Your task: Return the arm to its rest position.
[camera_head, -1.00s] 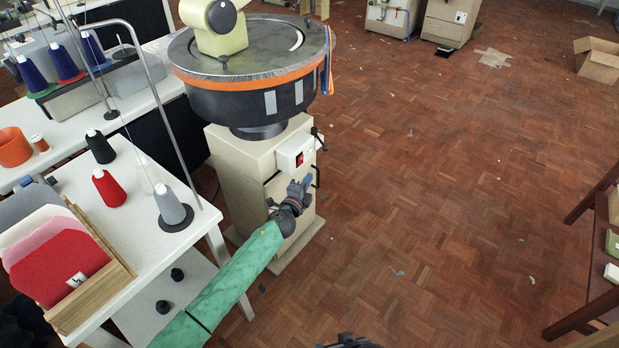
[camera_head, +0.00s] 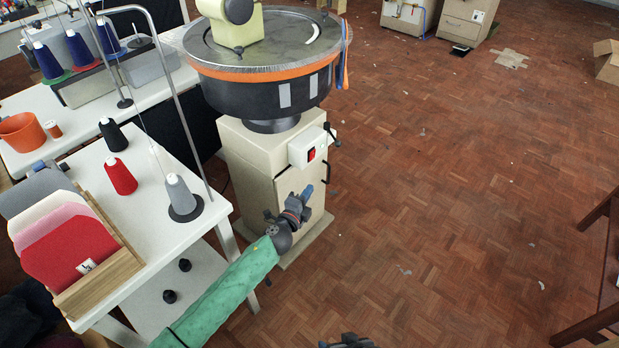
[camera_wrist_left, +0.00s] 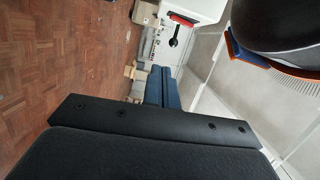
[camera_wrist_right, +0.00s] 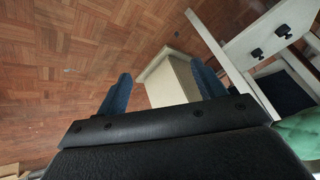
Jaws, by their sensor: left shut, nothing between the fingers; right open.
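My left arm, in a green sleeve, reaches in from the lower left of the head view. Its left gripper (camera_head: 304,196) is shut and empty, in front of the beige machine base (camera_head: 270,175) in the picture. In the left wrist view the two blue fingers (camera_wrist_left: 163,88) lie together with nothing between them. My right gripper (camera_head: 346,342) shows only as a dark tip at the bottom edge of the head view. In the right wrist view its blue fingers (camera_wrist_right: 160,78) stand wide apart and empty.
The round machine top with an orange band (camera_head: 265,72) stands above the base, with a red-switch box (camera_head: 307,147) on its front. A white table (camera_head: 150,205) with thread cones and a wooden rack (camera_head: 100,285) is at left. The wooden floor (camera_head: 450,200) at right is open.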

